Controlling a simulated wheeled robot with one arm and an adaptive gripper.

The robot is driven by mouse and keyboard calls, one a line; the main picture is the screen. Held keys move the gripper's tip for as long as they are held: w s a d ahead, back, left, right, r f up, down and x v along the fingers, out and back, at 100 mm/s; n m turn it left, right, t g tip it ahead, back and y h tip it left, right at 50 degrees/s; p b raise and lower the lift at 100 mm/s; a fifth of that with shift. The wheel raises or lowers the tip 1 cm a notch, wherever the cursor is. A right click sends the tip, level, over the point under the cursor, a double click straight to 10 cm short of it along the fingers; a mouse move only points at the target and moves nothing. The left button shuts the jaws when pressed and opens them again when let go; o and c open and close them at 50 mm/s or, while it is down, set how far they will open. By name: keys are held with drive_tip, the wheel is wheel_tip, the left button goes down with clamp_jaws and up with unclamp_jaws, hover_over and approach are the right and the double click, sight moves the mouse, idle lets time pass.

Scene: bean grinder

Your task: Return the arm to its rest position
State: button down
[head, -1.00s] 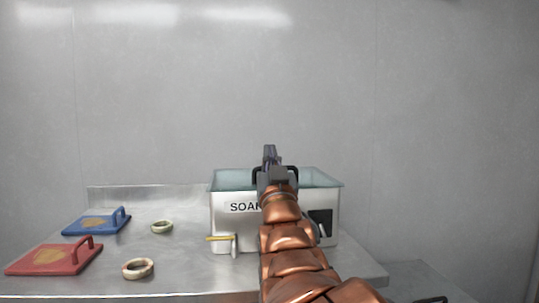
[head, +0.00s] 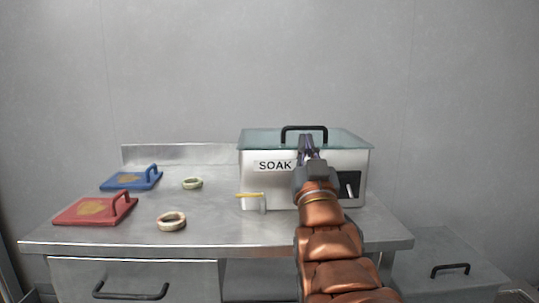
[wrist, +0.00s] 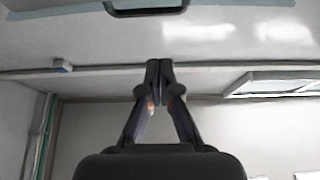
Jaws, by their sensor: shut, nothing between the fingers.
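My gripper (head: 308,140) is in front of the white box marked SOAK (head: 266,190), pointing up and away from me. It is shut with nothing between its fingers. In the wrist view the gripper (wrist: 159,64) shows with its fingertips together. The box has a glass-like lid (head: 350,143) with a black handle (head: 304,128), which lies on top. My copper arm rises from the lower right and hides part of the box front. In the wrist view a dark handle (wrist: 146,12) shows at the top edge.
A yellow-topped lever (head: 249,196) sticks out at the box's front. A lower cabinet (head: 440,262) stands at the right.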

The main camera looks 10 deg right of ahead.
drive_tip(key=s+d+f+g+y+p, duration=0.1)
drive_tip(key=s+d+f+g+p, duration=0.2)
drive_tip(key=g+p, duration=0.5)
drive_tip(key=s+f+g+p, duration=0.3)
drive_tip(key=f+g+p, duration=0.25)
drive_tip(key=p, duration=0.45)
drive_tip(key=s+r+g+p, duration=0.2)
drive_tip(key=s+g+p, duration=0.4)
drive_tip(key=s, duration=0.8)
drive_tip(key=s+d+r+n+g+y+p, duration=0.1)
drive_tip(key=s+r+g+p, duration=0.2)
drive_tip(key=s+g+p, duration=0.3)
drive_tip(key=s+p, duration=0.3)
drive_tip(key=s, duration=0.4)
drive_tip(key=shift+s, duration=0.4)
drive_tip(key=c, duration=1.9)
unclamp_jaws()
drive_tip(key=shift+d, duration=0.1)
